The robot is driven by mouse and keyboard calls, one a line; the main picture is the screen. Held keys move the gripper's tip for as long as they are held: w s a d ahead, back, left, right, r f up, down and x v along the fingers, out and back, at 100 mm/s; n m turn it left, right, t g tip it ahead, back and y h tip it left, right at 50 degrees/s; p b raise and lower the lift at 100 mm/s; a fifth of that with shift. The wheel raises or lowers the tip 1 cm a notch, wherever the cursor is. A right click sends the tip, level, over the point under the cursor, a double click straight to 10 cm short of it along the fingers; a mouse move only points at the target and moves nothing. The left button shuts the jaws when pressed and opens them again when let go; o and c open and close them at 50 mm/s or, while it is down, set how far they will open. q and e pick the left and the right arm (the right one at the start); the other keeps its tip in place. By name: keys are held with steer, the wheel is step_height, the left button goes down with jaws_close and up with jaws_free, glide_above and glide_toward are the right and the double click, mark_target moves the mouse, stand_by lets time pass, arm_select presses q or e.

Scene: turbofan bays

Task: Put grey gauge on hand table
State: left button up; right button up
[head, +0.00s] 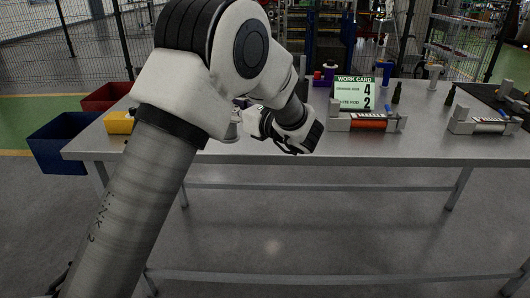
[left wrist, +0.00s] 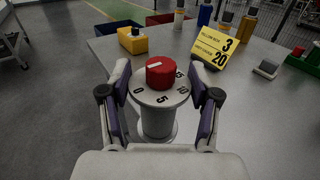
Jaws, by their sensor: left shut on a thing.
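The grey gauge (left wrist: 157,118) has a round dial marked 0, 5, 10, 15 and a red knob (left wrist: 160,72) on top. It stands upright between the fingers of my left gripper (left wrist: 160,103), which are shut on it. In the head view my left gripper (head: 254,122) is partly hidden by its own wrist, and a small grey part of the gauge (head: 233,131) shows to its left. I cannot tell whether the gauge's base touches the grey table (head: 330,152). My right gripper is not in view.
A yellow block (head: 118,122) is at the table's left end, beside red (head: 106,96) and blue (head: 62,143) bins. A work card (head: 353,93), an orange-rod fixture (head: 368,123) and another fixture (head: 484,121) stand to the right. The table's front middle is clear.

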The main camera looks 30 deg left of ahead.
arm_select(q)
steer(key=shift+w+d+g, duration=0.15)
steer(key=shift+w+g, duration=0.1)
steer(key=shift+g, duration=0.05)
steer(key=w+f+p, duration=0.1)
steer(key=w, duration=0.4)
steer(key=w+f+p, duration=0.1)
steer(key=w+f, duration=0.1)
steer(key=w, duration=0.3)
steer(key=w+f+p, duration=0.1)
steer(key=w+f, duration=0.1)
steer(key=w, duration=0.3)
steer(key=shift+f, duration=0.1)
steer(key=shift+s+b, duration=0.1)
steer(key=shift+b, duration=0.2)
steer(key=o, duration=1.4)
steer(key=shift+f, duration=0.1)
steer(key=shift+o, duration=0.2)
